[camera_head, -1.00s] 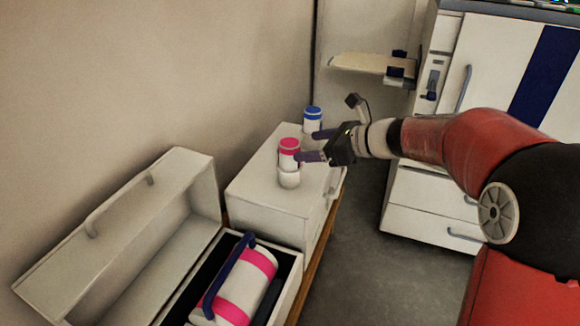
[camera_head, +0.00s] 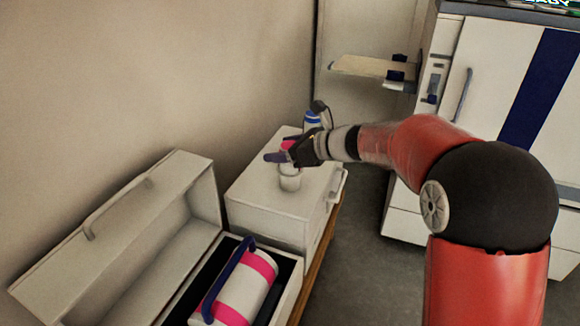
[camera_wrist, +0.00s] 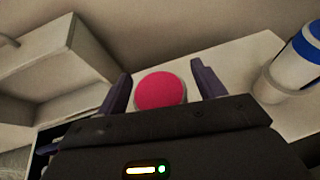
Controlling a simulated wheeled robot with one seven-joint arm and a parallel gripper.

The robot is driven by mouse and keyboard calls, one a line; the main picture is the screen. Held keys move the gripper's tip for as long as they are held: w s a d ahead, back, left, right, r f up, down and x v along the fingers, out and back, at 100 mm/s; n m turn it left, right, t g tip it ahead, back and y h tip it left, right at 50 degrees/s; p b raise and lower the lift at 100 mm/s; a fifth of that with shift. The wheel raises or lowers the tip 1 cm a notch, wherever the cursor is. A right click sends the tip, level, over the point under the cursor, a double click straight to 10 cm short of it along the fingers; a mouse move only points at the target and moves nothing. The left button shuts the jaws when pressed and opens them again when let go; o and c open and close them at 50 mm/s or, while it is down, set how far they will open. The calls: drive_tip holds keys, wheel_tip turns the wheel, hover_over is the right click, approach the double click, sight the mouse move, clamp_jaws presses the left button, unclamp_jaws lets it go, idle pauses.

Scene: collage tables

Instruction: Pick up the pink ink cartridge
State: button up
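The pink ink cartridge (camera_head: 288,145) has a pink cap and a white body, and stands upright in a white holder (camera_head: 290,183) on a white cabinet. My gripper (camera_head: 282,155) is at the cartridge, with its dark hand hiding part of it. In the wrist view the round pink cap (camera_wrist: 160,91) lies between the two dark fingers of my gripper (camera_wrist: 163,85). The fingers are apart, with a narrow gap showing on each side of the cap, so the gripper looks open around the cartridge.
A blue-capped cartridge (camera_head: 312,120) stands behind my gripper; it also shows at the right of the wrist view (camera_wrist: 298,62). An open white box (camera_head: 190,190) at lower left holds a large pink-banded cylinder (camera_head: 240,290). A white machine (camera_head: 490,70) stands at right, with a small shelf (camera_head: 360,66).

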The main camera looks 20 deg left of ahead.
drive_tip(key=c, duration=1)
drive_tip(key=shift+r, duration=0.15)
wheel_tip(320, 180, up, 20)
drive_tip(key=p, duration=0.5)
